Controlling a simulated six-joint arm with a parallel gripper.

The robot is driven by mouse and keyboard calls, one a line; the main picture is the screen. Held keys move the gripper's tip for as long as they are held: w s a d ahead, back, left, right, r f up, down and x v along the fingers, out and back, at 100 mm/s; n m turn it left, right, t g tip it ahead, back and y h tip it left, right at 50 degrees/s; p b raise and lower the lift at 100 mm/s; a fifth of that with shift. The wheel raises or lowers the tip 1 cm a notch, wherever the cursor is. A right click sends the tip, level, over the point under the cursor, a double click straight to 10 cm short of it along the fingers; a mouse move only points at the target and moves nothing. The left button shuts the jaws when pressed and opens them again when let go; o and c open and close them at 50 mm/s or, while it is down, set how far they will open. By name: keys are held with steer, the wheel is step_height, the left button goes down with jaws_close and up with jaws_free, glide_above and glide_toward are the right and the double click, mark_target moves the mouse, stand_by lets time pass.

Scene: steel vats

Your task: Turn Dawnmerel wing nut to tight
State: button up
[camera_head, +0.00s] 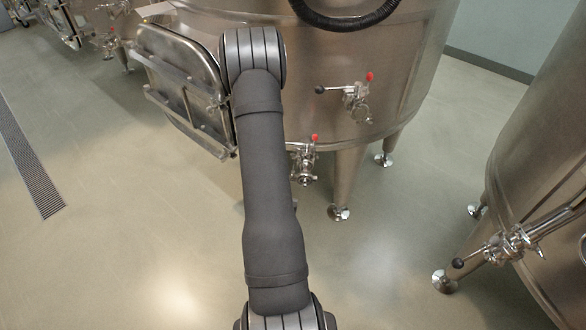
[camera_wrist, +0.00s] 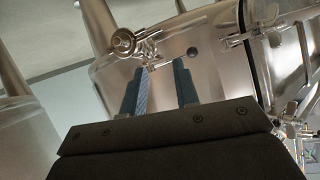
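In the wrist view, a wing-shaped metal fitting (camera_wrist: 267,22) shows at the upper right, at the edge of the hatch on the steel vat (camera_wrist: 218,75). A similar winged fitting (camera_wrist: 283,113) sits lower at the right edge. I see no readable name, so I cannot tell which is the Dawnmerel wing nut. My gripper (camera_wrist: 162,72) has its two fingers apart with nothing seen between them. It points to the left of both fittings, apart from them. In the head view my arm covers the gripper and part of the hatch door (camera_head: 178,68).
A sample valve with a red knob (camera_head: 358,100) and a lower outlet valve (camera_head: 304,164) jut from the vat. Another vat (camera_head: 540,190) with a valve (camera_head: 505,245) stands at the right. A floor drain (camera_head: 30,165) runs at the left. Much of the floor is clear.

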steer(key=shift+n+t+h, duration=0.5)
steer(key=shift+t+h, duration=0.1)
steer(key=x, duration=0.5)
steer(key=d+r+x, duration=0.1)
steer(key=x, duration=0.4)
steer(key=d+r+x, duration=0.1)
steer(key=x, duration=0.4)
steer(key=shift+w+d+f, duration=0.1)
steer(key=shift+w+d, duration=0.15)
steer(key=shift+c, duration=0.2)
jaws_close()
